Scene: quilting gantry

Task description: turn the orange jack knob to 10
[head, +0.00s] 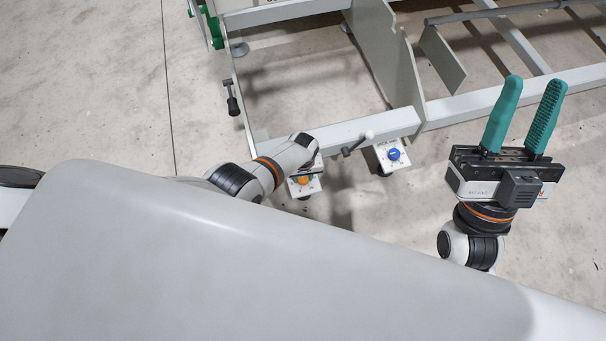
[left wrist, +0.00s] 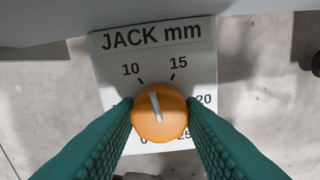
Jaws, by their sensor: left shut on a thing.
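The orange jack knob (left wrist: 160,113) sits on a white dial plate (left wrist: 111,64) marked "JACK mm". Its white pointer line points up and slightly left, between the 10 and 15 marks and nearer to 10. My left gripper (left wrist: 160,104) is shut on the knob, one teal finger on each side; the fingers cover parts of the dial. In the head view the orange knob (head: 303,180) shows just below my left wrist, with the fingers mostly hidden. My right gripper (head: 534,82) is open and empty, its teal fingers pointing up, away from the knob.
A second plate with a blue knob (head: 393,154) hangs to the right of the orange one. A lever with a pale ball end (head: 369,134) sits between them on the white frame rail (head: 350,128). Concrete floor (head: 95,80) lies clear at the left.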

